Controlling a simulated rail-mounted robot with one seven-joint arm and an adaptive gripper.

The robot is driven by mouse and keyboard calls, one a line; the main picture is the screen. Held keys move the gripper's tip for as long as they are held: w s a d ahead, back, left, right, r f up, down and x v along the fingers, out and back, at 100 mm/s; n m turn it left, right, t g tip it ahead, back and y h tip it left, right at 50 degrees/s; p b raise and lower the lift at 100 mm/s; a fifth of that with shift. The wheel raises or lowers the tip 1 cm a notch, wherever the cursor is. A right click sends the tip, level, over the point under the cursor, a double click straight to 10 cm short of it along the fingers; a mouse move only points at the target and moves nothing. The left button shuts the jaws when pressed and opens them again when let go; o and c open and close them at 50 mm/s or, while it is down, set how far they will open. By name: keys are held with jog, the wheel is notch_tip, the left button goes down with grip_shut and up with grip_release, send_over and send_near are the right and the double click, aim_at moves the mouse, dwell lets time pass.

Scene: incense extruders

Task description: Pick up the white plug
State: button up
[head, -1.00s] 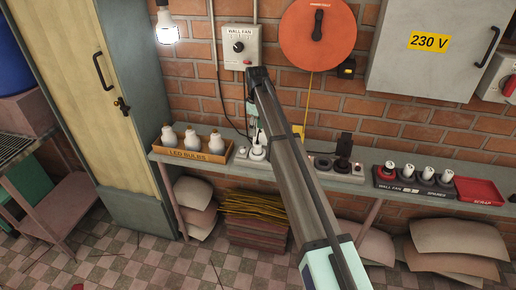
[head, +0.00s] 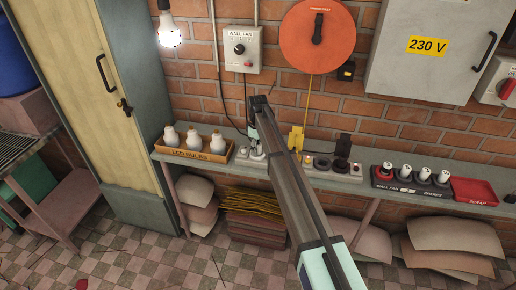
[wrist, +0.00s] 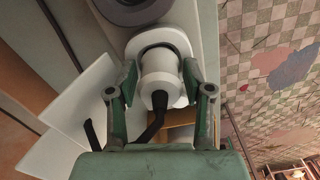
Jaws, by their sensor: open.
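The white plug (wrist: 160,76) stands in a socket of the white power strip (wrist: 110,40), with a black cord leaving its near end. My gripper (wrist: 161,84) is open, with one green finger on each side of the plug. Small gaps seem to show between fingers and plug, and contact cannot be told. In the head view, the plug (head: 257,153) is at the left part of the strip (head: 322,172), partly hidden by my arm.
The strip lies on a wall shelf (head: 365,190). A yellow piece (head: 295,139) and a dark adapter (head: 342,147) stand right of my arm. An LED bulbs tray (head: 217,156) is left. A spares tray (head: 410,188) and a red scrap tray (head: 474,191) are right.

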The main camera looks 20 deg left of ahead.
jog(key=c, duration=0.9)
jog(key=shift+c, duration=0.2)
